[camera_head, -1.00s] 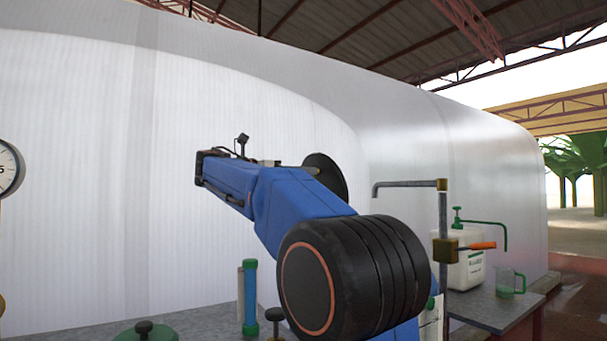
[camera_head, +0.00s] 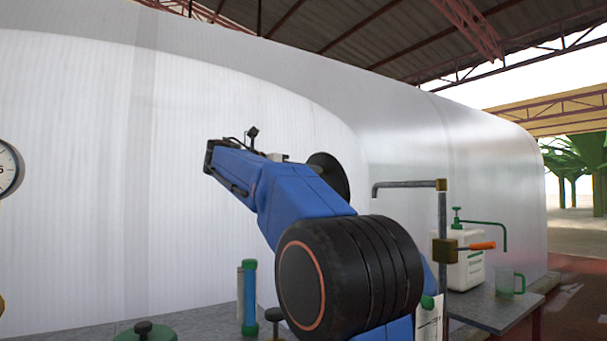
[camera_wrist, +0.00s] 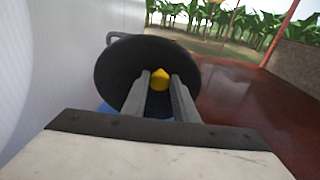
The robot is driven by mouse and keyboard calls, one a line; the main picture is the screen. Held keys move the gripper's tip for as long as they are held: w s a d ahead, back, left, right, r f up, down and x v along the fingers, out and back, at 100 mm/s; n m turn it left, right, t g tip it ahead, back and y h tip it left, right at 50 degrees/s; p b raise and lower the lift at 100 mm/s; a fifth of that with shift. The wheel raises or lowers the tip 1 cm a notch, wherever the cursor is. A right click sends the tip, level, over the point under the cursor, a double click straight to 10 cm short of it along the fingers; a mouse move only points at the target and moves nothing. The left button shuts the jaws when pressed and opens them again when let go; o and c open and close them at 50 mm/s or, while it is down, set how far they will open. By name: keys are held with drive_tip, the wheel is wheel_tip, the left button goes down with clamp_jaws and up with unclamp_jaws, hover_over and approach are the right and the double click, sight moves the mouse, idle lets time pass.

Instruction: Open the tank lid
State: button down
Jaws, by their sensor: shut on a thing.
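A round black lid (camera_wrist: 115,75) with a yellow knob (camera_wrist: 160,80) fills the middle of the wrist view. My gripper (camera_wrist: 160,88) has one finger on each side of the knob and is shut on it. In the head view the same black disc (camera_head: 334,172) shows edge-on and tilted behind my blue arm, well above the bench. My fingers are mostly hidden there. The tank's opening is not clearly visible. A bit of blue shows below the disc in the wrist view; I cannot tell what it is.
A grey pipe (camera_head: 405,184) on a post stands right of the disc. A white pump jug (camera_head: 466,269) and green-tinted beaker (camera_head: 508,283) stand on the right bench. A blue cylinder (camera_head: 250,290) and green lid (camera_head: 150,335) are lower left. A large pale wall (camera_head: 100,180) rises behind.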

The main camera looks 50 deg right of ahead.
drive_tip(key=shift+s+d+r+t+y, duration=0.15)
drive_tip(key=shift+d+r+y, duration=0.2)
drive_tip(key=shift+d, duration=0.25)
drive_tip(key=shift+s+d+r+t+y, duration=0.15)
drive_tip(key=shift+d+r+y, duration=0.15)
drive_tip(key=shift+d, duration=0.3)
drive_tip(key=c, duration=1.4)
unclamp_jaws()
drive_tip(key=shift+c, duration=0.2)
drive_tip(key=shift+a, duration=0.1)
drive_tip(key=v, duration=1.7)
drive_tip(key=shift+w+a, duration=0.1)
